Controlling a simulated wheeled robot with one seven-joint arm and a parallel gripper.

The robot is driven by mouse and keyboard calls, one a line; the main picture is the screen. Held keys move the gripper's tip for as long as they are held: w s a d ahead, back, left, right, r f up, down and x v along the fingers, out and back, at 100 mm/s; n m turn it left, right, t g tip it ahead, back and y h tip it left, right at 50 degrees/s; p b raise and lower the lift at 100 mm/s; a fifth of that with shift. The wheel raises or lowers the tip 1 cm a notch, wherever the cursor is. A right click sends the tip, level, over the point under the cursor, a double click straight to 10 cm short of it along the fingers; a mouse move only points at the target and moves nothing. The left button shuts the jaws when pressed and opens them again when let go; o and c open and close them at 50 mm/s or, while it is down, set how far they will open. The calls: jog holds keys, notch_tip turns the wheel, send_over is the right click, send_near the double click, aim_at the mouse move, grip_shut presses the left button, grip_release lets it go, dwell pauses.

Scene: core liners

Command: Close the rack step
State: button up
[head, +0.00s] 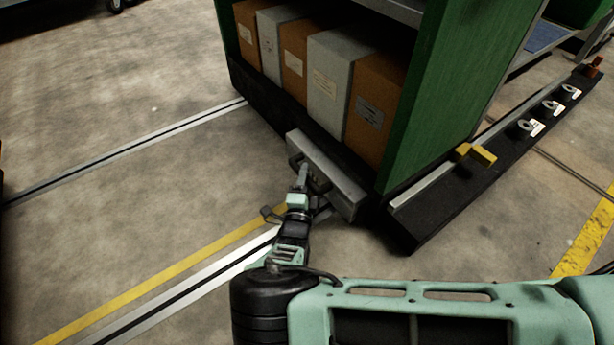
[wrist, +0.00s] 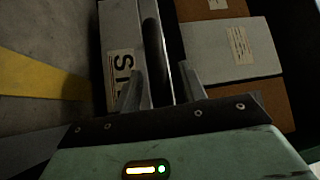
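The rack step (head: 335,178) is a grey slab at the foot of the green rack (head: 440,95), standing out in front of its dark base near the right front corner. My gripper (head: 303,172) is at the front of the step. In the wrist view, the step's grey face (wrist: 117,35) carries a label with large letters, partly hidden. A dark bar (wrist: 153,40), which looks like the step's handle, runs between my two fingers (wrist: 162,72). The fingers are apart, with a gap showing beside the bar. Whether either finger touches it I cannot tell.
Brown and grey boxes (head: 330,75) fill the rack's lower shelf; they also show in the wrist view (wrist: 230,48). A dark rail unit (head: 470,185) with a yellow block (head: 476,154) lies along the rack's right side. Floor left of the rack is clear, with flat metal tracks (head: 130,150).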

aim_at(318, 172)
grip_shut()
jog(key=shift+w+d+r+p, duration=0.1)
jog(key=shift+w+d+p, duration=0.4)
jog(key=shift+d, duration=0.3)
jog(key=shift+w+d+p, duration=0.3)
jog(key=shift+w+d, duration=0.3)
jog(key=shift+d, duration=0.2)
jog(key=shift+w+d, duration=0.1)
jog(key=shift+d, duration=0.05)
jog(key=shift+o, duration=0.2)
grip_release()
